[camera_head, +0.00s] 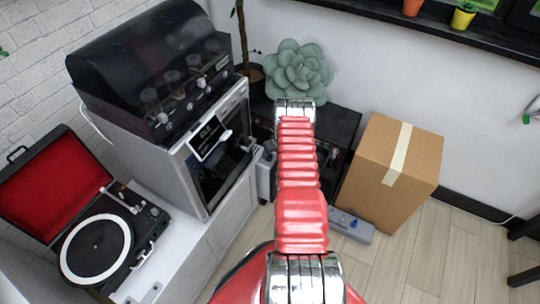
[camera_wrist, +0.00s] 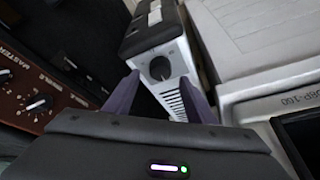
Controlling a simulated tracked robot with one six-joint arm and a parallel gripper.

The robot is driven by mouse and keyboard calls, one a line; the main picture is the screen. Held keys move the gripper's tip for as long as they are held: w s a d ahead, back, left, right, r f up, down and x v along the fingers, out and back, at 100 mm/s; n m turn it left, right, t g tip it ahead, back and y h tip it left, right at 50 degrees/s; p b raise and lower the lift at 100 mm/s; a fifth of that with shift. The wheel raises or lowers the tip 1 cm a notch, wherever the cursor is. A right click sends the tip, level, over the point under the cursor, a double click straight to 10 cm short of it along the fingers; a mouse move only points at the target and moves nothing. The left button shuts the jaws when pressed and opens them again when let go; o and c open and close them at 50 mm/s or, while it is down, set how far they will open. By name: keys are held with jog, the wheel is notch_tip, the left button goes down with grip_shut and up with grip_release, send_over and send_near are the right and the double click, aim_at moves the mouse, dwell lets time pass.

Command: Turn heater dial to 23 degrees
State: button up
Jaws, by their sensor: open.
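The heater (camera_wrist: 144,46) shows in the wrist view as a narrow white unit with a dark top edge and slots down its front. Its round dark grey dial (camera_wrist: 160,68) sits near the upper end of the front face. My gripper (camera_wrist: 160,79) is open, with one purple-grey finger to the left of the dial and one to the right. I cannot tell whether either finger touches it. No degree marks are readable. In the head view my red arm hides the gripper and the dial.
In the wrist view a brown panel with knobs (camera_wrist: 38,103) is at left and a white-framed device (camera_wrist: 250,110) at right. In the head view a cardboard box (camera_head: 388,170) stands right of my arm, and a cabinet with a turntable (camera_head: 97,248) stands left.

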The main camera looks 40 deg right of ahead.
aim_at(269, 156)
jog(key=shift+x, duration=1.9)
jog(key=shift+c, duration=0.3)
jog(key=c, duration=0.9)
jog(key=shift+d, duration=0.15)
jog(key=shift+c, duration=0.3)
jog(key=shift+a+m+g+h, duration=0.2)
jog(key=shift+m+h, duration=0.15)
jog(key=shift+m, duration=0.7)
jog(key=shift+a+m+g+h, duration=0.1)
jog(key=shift+m+g+h, duration=0.15)
jog(key=shift+m, duration=0.75)
jog(key=shift+a+m+g+h, duration=0.15)
jog(key=shift+m+h, duration=0.25)
jog(key=shift+m, duration=0.65)
